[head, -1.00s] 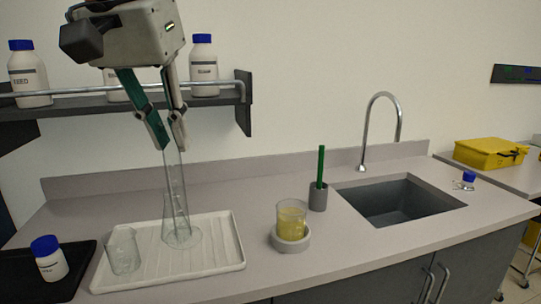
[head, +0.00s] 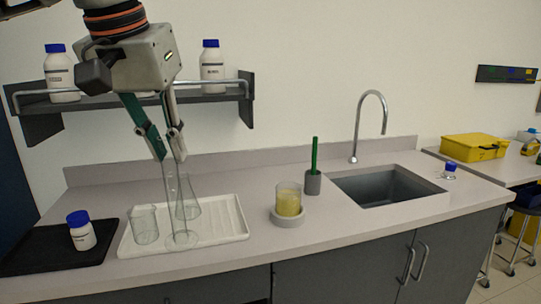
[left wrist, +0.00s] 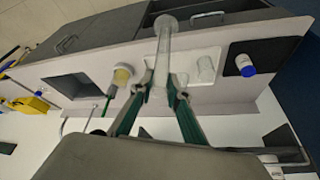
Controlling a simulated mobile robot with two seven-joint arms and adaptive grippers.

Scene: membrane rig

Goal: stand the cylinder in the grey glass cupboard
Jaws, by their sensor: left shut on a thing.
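The cylinder (head: 173,205) is a tall clear glass tube with a round foot. My left gripper (head: 167,157) is shut on its upper part and holds it roughly upright, slightly tilted in the head view. In the left wrist view the cylinder (left wrist: 164,50) runs out from between the fingers (left wrist: 158,93), its foot showing against the dark cabinet fronts, so it looks lifted. In the head view its foot overlaps the white tray (head: 232,227). My right gripper is not in view. I see no grey glass cupboard.
A conical flask (head: 190,207) and a beaker (head: 144,228) stand on the tray. A capped bottle (head: 82,232) stands on a black mat (head: 30,258). A yellow-filled beaker (head: 289,200), brush holder (head: 312,183) and sink (head: 388,187) are right. A bottle shelf (head: 110,103) is behind the gripper.

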